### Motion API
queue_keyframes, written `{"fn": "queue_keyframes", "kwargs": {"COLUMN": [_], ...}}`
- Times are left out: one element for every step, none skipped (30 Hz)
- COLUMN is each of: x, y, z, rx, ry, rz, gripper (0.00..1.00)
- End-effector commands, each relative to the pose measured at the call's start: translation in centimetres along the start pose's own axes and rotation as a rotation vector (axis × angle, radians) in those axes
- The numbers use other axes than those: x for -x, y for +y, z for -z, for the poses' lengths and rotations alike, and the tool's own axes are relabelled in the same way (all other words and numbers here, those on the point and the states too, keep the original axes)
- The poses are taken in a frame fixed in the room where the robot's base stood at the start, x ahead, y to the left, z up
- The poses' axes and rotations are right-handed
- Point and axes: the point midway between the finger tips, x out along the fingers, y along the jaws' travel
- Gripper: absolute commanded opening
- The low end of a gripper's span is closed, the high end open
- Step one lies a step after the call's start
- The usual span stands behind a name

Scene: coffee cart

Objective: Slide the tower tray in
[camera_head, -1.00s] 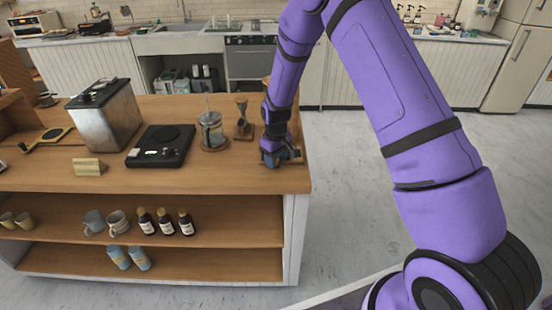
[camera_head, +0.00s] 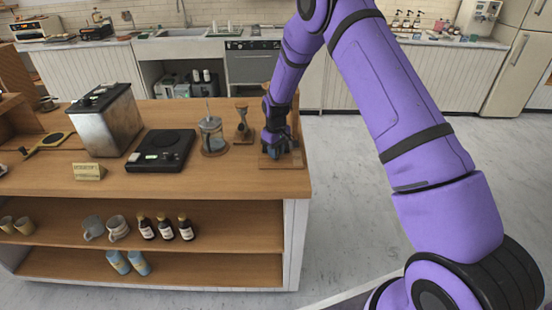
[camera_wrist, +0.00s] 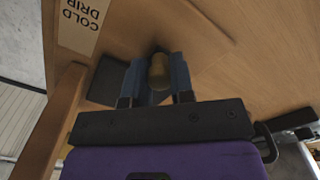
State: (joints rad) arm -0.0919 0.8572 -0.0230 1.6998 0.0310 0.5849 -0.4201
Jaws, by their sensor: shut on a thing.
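My gripper (camera_head: 277,142) is low over the right end of the wooden counter, at the cold drip tower. In the wrist view its two blue fingers (camera_wrist: 157,80) are closed on either side of a small brownish knob (camera_wrist: 158,72), which I take as the tower tray's handle. A flat wooden board (camera_head: 285,163) shows below and in front of the gripper. A "COLD DRIP" label (camera_wrist: 82,22) and a wooden post (camera_wrist: 62,125) show beside the fingers. The arm and gripper hide most of the tower, and I cannot tell the tray's exact position.
A glass press (camera_head: 211,135) and a wooden stand (camera_head: 242,122) are close left of the gripper. A black scale (camera_head: 160,150), metal box (camera_head: 108,122) and small sign (camera_head: 88,172) stand farther left. The counter's right edge is near; open floor (camera_head: 345,190) lies beyond it.

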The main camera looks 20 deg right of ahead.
Motion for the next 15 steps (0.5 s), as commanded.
{"fn": "queue_keyframes", "kwargs": {"x": [0.01, 0.01, 0.02, 0.03, 0.04, 0.04, 0.04, 0.04, 0.04, 0.04, 0.04, 0.04, 0.04, 0.04, 0.03], "y": [0.29, 0.37, 0.44, 0.46, 0.46, 0.45, 0.44, 0.44, 0.43, 0.44, 0.43, 0.43, 0.43, 0.43, 0.42], "z": [0.30, 0.38, 0.45, 0.47, 0.48, 0.48, 0.47, 0.46, 0.46, 0.46, 0.46, 0.46, 0.45, 0.45, 0.45], "rx": [0.000, 0.000, 0.000, 0.000, 0.000, 0.000, 0.000, 0.000, 0.000, 0.000, 0.000, 0.000, 0.000, 0.000, 0.000], "ry": [0.002, 0.002, 0.001, 0.001, 0.001, 0.001, 0.001, 0.001, 0.001, 0.001, 0.001, 0.001, 0.001, 0.001, 0.001], "rz": [-0.001, 0.000, 0.000, 0.000, 0.000, 0.000, 0.000, 0.000, 0.000, 0.000, 0.000, 0.000, 0.000, 0.000, 0.000], "gripper": [0.00, 0.00, 0.00, 0.00, 0.00, 0.00, 0.00, 0.00, 0.00, 0.00, 0.00, 0.29, 0.36, 0.43, 0.48]}}
